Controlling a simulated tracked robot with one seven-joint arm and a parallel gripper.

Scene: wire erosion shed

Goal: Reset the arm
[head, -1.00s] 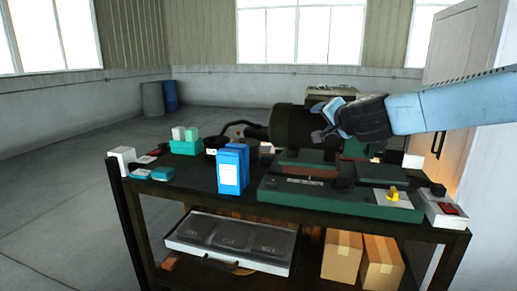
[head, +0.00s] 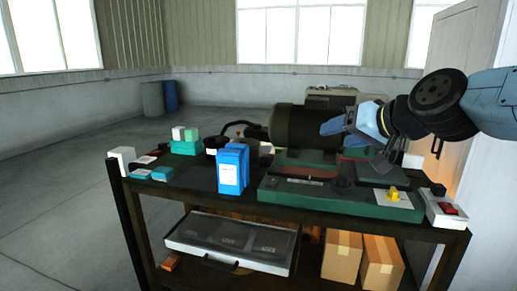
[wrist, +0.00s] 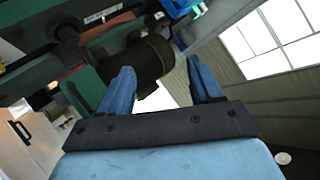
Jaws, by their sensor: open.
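My gripper (head: 345,130) is in the air above the right half of the workbench, over the green machine base (head: 330,197) and in front of the dark cylinder (head: 298,126). My arm enters from the right edge of the head view, with its dark wrist joint showing. In the wrist view the two blue fingers (wrist: 162,85) stand apart with nothing between them that I hold. Behind them the dark cylinder (wrist: 140,66) and part of the green machine show. I cannot tell the exact gap between the fingers and the cylinder.
The bench (head: 150,190) carries a blue box (head: 232,169), teal boxes (head: 185,147) at left and a red-buttoned switch box (head: 446,211) at right. A grey case (head: 230,240) and cardboard boxes (head: 342,256) sit below. A wooden cabinet (head: 462,60) stands right. The floor at left is clear.

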